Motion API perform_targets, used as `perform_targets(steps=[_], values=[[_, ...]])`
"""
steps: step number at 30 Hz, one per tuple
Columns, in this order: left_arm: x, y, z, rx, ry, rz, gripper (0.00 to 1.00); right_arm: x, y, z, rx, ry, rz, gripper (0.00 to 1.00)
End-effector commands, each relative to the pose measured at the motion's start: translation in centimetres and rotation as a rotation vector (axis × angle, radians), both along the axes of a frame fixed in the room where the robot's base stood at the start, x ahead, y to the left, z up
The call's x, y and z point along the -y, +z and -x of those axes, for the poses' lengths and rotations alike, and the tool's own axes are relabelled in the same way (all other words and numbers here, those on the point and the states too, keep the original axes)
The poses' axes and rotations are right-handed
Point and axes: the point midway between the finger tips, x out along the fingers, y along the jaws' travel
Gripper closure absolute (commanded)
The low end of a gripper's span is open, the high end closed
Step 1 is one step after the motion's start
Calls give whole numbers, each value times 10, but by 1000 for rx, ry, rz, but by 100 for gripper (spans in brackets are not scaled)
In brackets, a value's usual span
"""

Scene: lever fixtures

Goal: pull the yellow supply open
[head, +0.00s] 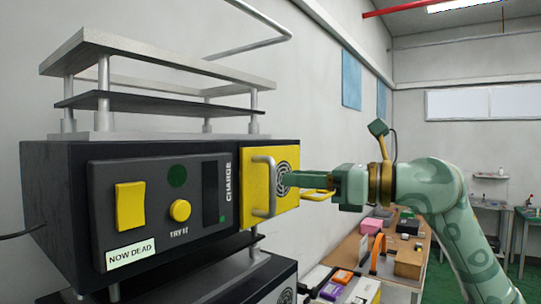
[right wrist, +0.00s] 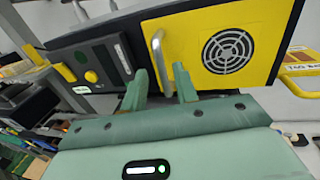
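The yellow supply (head: 252,213) is a yellow-fronted unit at the right end of a dark housing, with a round fan grille and an upright metal bar handle (head: 258,187). Its front looks flush with the housing. In the right wrist view the yellow face (right wrist: 270,28) fills the upper right, and the handle (right wrist: 158,58) stands left of the grille. My left gripper is not in view.
The dark panel (head: 150,235) beside the supply has a yellow rocker, a round yellow button and a "NOW DEAD" label. A second yellow handle (head: 318,194) sticks out just behind my gripper. A bench (head: 400,281) with boxes stands along the wall.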

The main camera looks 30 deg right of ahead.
Motion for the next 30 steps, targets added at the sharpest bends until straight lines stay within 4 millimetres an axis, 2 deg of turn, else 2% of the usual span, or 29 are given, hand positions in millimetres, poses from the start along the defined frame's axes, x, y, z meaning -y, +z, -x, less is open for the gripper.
perform_targets(steps=[1,3,9,20,24,30], values=[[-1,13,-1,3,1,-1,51,-8,7,-8,0,5,-1,70],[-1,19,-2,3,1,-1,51,-15,6,-21,1,4,-3,70],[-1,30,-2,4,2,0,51,-30,2,-44,1,3,-3,70],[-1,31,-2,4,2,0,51,-34,-1,-51,0,1,0,70],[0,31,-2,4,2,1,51,-34,-1,-51,0,0,0,100],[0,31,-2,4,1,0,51,-34,-1,-51,0,0,0,100]])
